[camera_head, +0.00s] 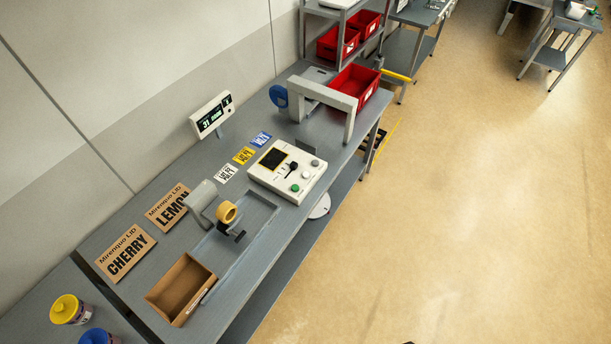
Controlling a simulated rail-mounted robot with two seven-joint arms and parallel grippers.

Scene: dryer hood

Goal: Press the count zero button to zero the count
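A white control box (260,178) sits on the grey bench, with a dark screen (273,160) on its left part. On it are a green button (295,188), a pale button (306,175), a grey button (314,162) and a black knob (292,167). Labels are too small to read, so I cannot tell which is the count zero button. A white display (211,115) on a stand behind the bench shows lit digits, perhaps 31. Neither gripper is recognisable in view; a tiny dark shape at the bottom edge is unclear.
A red bin (354,85) stands beyond. The floor (450,200) at right is clear.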

